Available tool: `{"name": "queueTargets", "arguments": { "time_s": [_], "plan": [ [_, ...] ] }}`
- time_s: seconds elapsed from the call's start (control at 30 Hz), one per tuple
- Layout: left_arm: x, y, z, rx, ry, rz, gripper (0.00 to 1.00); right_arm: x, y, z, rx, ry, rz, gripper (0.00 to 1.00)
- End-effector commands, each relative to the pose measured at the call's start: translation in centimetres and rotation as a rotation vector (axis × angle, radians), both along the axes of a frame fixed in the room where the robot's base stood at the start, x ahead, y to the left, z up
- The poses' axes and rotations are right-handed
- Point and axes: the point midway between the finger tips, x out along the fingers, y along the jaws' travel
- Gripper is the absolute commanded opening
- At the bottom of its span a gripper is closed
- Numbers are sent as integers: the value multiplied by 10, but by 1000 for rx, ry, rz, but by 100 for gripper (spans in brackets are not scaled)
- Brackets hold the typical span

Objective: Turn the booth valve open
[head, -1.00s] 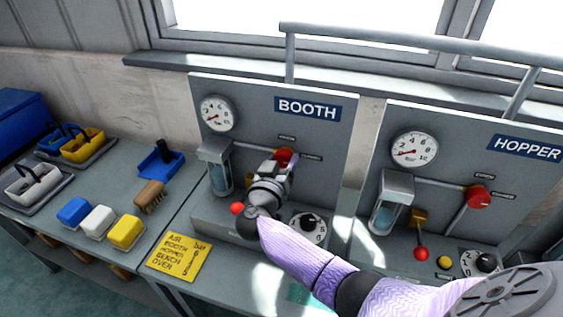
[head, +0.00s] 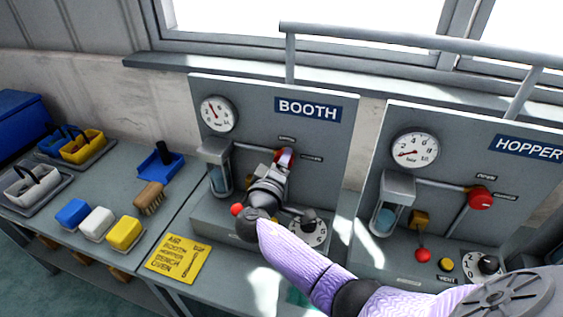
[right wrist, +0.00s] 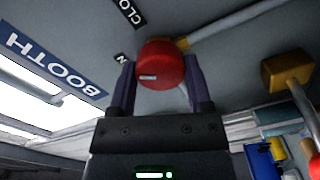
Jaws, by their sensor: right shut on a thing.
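The booth valve is a red round knob (head: 288,153) on the grey panel under the BOOTH sign (head: 308,109). My right gripper (head: 284,160) is shut on this knob and partly hides it in the head view. In the right wrist view the red knob (right wrist: 160,65) sits between the two dark fingers of my right gripper (right wrist: 158,85). The booth gauge (head: 218,114) is at the panel's upper left, its needle pointing up and left. My left gripper is not in view.
The hopper panel to the right has its own red valve knob (head: 480,198) and gauge (head: 415,150). Below the booth valve are a red-tipped lever (head: 237,210) and a black dial (head: 309,216). A yellow note (head: 178,259), brush (head: 149,198) and coloured blocks lie left.

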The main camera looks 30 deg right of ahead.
Motion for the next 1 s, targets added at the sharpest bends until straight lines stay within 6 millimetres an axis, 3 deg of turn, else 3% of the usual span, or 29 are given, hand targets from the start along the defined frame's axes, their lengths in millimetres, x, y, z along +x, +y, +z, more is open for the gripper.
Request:
{"name": "queueTargets", "arguments": {
  "time_s": [0.5,1.0],
  "plan": [
    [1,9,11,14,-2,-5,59,0,0,0,-278,329,0,5],
    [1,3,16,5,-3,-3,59,0,0,-1,-394,465,0,5]
  ]
}}
